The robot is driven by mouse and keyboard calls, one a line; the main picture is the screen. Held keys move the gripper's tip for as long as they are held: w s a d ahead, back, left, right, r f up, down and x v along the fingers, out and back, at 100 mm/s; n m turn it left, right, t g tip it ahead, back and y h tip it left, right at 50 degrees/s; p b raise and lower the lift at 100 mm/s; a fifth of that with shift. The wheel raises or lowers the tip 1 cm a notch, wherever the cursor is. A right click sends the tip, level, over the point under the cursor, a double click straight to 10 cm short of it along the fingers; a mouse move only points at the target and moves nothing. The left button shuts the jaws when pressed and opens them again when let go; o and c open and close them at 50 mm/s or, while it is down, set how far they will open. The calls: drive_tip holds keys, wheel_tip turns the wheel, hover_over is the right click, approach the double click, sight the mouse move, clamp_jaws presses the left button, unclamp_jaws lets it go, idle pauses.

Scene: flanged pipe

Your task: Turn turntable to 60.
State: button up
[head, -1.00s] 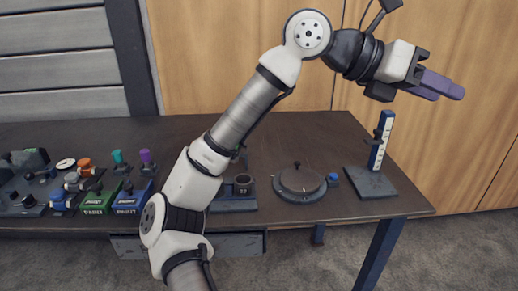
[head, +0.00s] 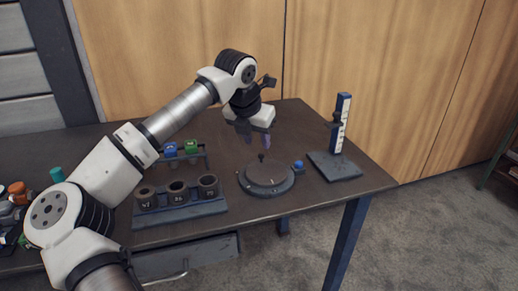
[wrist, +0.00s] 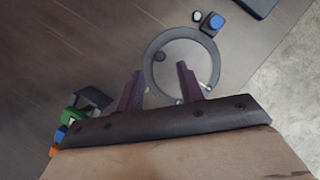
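The turntable (head: 267,176) is a round grey disc in a dark ring, with a small dark upright knob (head: 262,157) near its far side. A blue button (head: 298,164) sits at the base's right. The turntable also shows in the wrist view (wrist: 182,55), partly covered by one finger. My gripper (head: 254,137) points down above and just behind the turntable, apart from it. Its two purple fingers (wrist: 160,88) are spread with nothing between them. The scale marks on the turntable are too small to read.
The table's front edge is close to the turntable.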

sight(261, 155)
drive_tip(key=x, duration=0.5)
clamp_jaws()
